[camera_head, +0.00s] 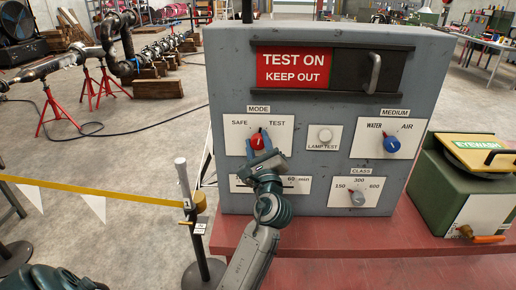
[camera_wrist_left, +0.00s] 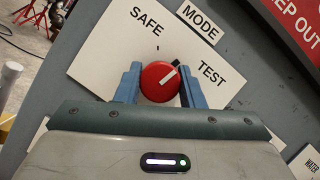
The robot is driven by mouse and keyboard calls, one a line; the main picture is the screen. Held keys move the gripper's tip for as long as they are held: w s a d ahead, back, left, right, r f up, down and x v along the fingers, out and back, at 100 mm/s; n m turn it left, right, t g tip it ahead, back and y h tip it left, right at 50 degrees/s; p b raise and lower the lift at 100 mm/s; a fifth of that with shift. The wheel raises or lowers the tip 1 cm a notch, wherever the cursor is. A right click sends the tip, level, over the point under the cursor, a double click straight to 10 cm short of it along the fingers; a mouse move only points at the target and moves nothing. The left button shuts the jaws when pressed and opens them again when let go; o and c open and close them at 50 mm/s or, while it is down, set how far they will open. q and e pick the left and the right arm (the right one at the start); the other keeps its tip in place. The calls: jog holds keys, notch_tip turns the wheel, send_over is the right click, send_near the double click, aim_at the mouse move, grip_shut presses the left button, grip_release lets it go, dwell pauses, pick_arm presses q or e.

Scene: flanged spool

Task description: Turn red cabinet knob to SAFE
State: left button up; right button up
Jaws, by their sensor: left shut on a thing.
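The red knob (camera_head: 257,139) is on the white MODE plate (camera_head: 283,128) of a grey cabinet, with SAFE at left and TEST at right. My left gripper (camera_head: 259,147) comes from below and is shut on it. In the left wrist view, the red knob (camera_wrist_left: 160,80) sits between two blue fingers (camera_wrist_left: 159,85), one on each side. Its white line points between SAFE and TEST, roughly plate-up and perhaps slightly toward TEST. A small tick shows near SAFE; the TEST-side mark is hidden. The right gripper is not in view.
The cabinet (camera_head: 228,88) also has a blue MEDIUM knob (camera_head: 391,144), a LAMP TEST button (camera_head: 325,135), a grey CLASS knob (camera_head: 358,198) and a black handled panel (camera_head: 366,69). My arm covers part of a lower plate. A green eyewash box (camera_head: 432,190) stands at right.

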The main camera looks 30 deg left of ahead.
pick_arm(q)
jog(key=n+g, duration=0.2)
jog(key=n, duration=0.3)
jog(key=shift+n+b, duration=0.3)
jog(key=shift+n, duration=0.1)
jog(key=n+g, duration=0.2)
jog(key=n, duration=0.1)
jog(key=shift+n, duration=0.4)
jog(key=shift+n+g, duration=0.4)
jog(key=shift+n, duration=0.7)
jog(key=shift+p, duration=0.3)
jog(key=o, duration=1)
